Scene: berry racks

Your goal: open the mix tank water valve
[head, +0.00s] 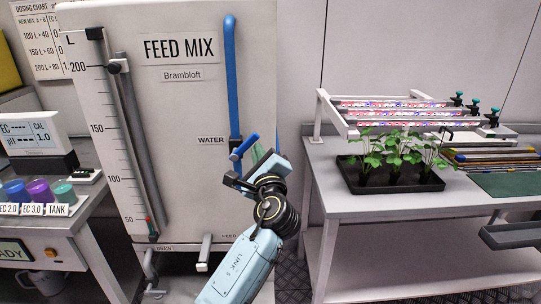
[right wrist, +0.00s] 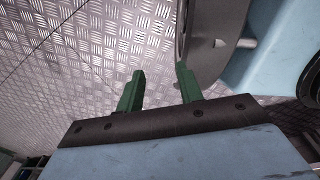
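The white feed mix tank (head: 175,130) stands at centre left in the head view. A blue water pipe (head: 231,85) runs down its right side to the water valve, next to the WATER label (head: 211,140). The valve's blue lever (head: 244,147) slants up to the right. My left gripper (head: 257,153) is close beside the lever at its lower right; its green fingertips partly show, and I cannot tell whether they touch the lever or how far apart they are. My right gripper (right wrist: 158,86) shows in the right wrist view with its two green fingers apart and nothing between them.
A bench (head: 335,200) at the right holds a black tray (head: 400,184) of seedlings under a light rack (head: 333,112). A side table (head: 60,226) at the left holds coloured cups and a meter (head: 32,135). Tread-plate floor (right wrist: 70,45) lies below my right gripper.

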